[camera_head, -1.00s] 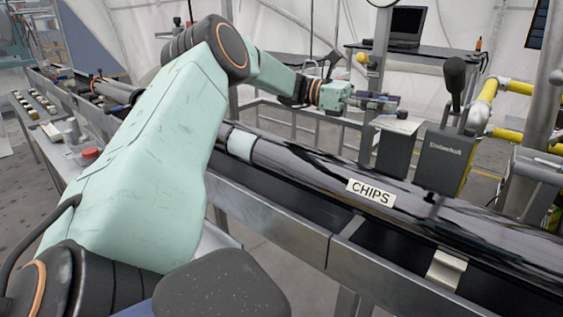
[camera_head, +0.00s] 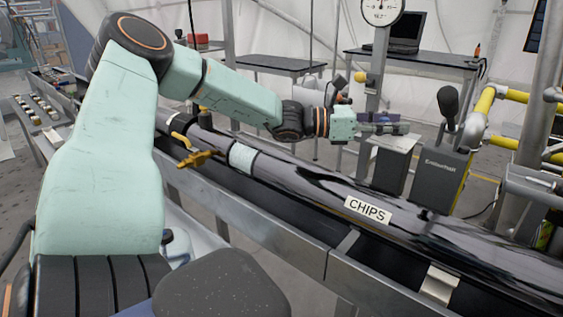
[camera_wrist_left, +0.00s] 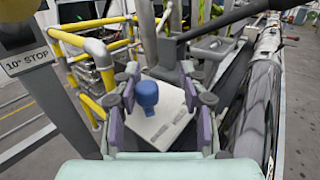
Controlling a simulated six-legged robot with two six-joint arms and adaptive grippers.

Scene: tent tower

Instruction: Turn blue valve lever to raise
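A blue knob-shaped lever (camera_wrist_left: 147,95) stands on a pale panel (camera_wrist_left: 160,125) in the left wrist view. I cannot make it out in the head view. My left gripper (camera_wrist_left: 160,78) is open, with one finger on each side of the panel in that view. The lever lies between the fingers in the picture, left of centre, and looks apart from them. In the head view the left gripper (camera_head: 392,128) is level above the pale top of a grey box (camera_head: 397,143). My right gripper is not in view.
A grey box with a black lever (camera_head: 447,103) stands just right of the gripper, with yellow pipes (camera_head: 486,101) beyond. A long dark tube labelled CHIPS (camera_head: 368,210) runs in front. A post with a "10° STOP" sign (camera_wrist_left: 27,58) is left in the wrist view.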

